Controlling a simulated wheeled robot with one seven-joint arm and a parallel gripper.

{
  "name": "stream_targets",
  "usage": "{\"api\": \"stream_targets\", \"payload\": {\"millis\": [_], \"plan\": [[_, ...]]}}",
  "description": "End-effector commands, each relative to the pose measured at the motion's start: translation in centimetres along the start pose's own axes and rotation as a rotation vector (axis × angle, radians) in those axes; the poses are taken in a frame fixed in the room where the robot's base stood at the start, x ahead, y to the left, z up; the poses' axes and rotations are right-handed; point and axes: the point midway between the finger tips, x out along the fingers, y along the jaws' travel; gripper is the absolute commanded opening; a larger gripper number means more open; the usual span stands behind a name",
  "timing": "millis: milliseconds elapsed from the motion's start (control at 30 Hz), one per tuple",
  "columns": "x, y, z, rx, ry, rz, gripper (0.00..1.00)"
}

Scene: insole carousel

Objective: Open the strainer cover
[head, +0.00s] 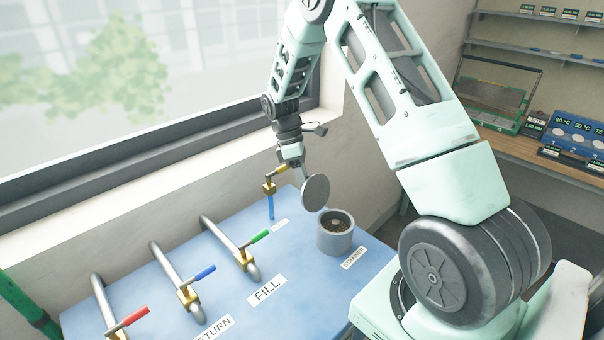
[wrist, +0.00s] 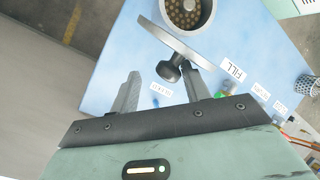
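The strainer (head: 334,240) is a grey cylindrical cup on the blue bench top, beside the STRAINER label. Its mouth is uncovered, showing a dark, grainy inside; in the wrist view the cup (wrist: 209,24) shows round brown pieces. The round grey strainer cover (head: 316,193) stands steeply tilted at the cup's left rim, its lower edge by the rim. Whether a hinge joins them is hidden. My gripper (head: 294,166) is behind the cover, on its knob side. In the wrist view my gripper (wrist: 160,74) has its fingers apart, with the dark knob (wrist: 171,70) near the right fingertip.
Pipes with red (head: 133,316), blue (head: 205,272) and green (head: 259,237) valve handles stand left on the bench. A window wall borders the back.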

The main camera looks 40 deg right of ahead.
Motion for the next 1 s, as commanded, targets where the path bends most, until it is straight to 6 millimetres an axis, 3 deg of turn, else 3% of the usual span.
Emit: {"api": "stream_targets", "payload": {"millis": [167, 700, 1000], "plan": [[-1.3, 0.1, -0.1, 0.000, 0.002, 0.003, 0.47], [-13.2, 0.2, -0.1, 0.000, 0.003, 0.005, 0.47], [-17.0, 0.1, 0.0, 0.001, 0.001, 0.003, 0.47]]}}
